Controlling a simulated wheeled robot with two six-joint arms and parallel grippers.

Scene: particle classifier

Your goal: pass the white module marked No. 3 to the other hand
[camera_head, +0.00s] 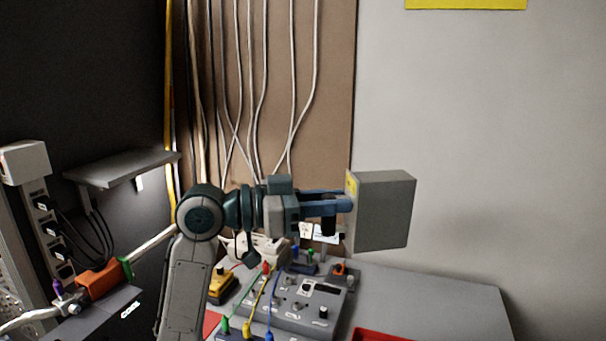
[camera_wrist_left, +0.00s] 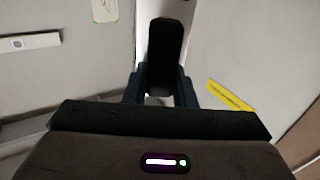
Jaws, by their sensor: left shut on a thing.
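The module (camera_head: 383,212) is a pale box, grey in this light, with a yellow label on its left edge. No number on it can be read. My left gripper (camera_head: 340,203) is shut on it from the left and holds it up in the air, above the back of the table and in front of the wall. In the left wrist view, the fingers of my left gripper (camera_wrist_left: 163,92) close around a dark handle on the module (camera_wrist_left: 182,18), whose pale edge stands behind the handle. My right gripper shows in neither view.
A grey control panel (camera_head: 290,313) with knobs and coloured cables lies on the table (camera_head: 440,300) below my arm. A yellow-and-black device (camera_head: 222,286) and a red tray (camera_head: 378,336) are near. A grey shelf (camera_head: 125,168) juts out at left. Space right of the module is clear.

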